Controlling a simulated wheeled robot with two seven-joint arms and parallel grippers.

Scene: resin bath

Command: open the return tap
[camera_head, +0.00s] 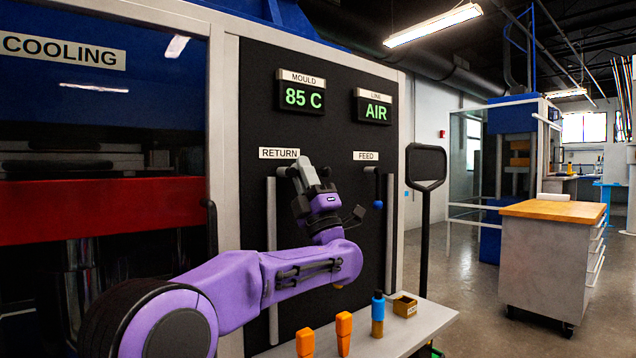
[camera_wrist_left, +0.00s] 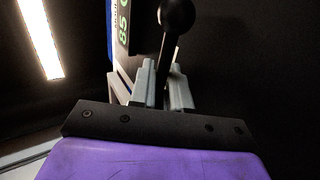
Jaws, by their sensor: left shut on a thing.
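The return tap is under the RETURN label (camera_head: 279,153) on the black panel, at the top of a grey vertical pipe (camera_head: 271,225). My left gripper (camera_head: 306,172) is in front of it and hides most of its handle in the head view. In the left wrist view, a dark lever with a round black knob (camera_wrist_left: 177,14) stands between the two grey fingers of my left gripper (camera_wrist_left: 164,84). The fingers are shut on the lever below the knob. My right gripper is in neither view.
The feed tap's lever hangs down with a blue knob (camera_head: 378,204), close right of my gripper. Displays read 85 C (camera_head: 303,97) and AIR (camera_head: 375,111).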

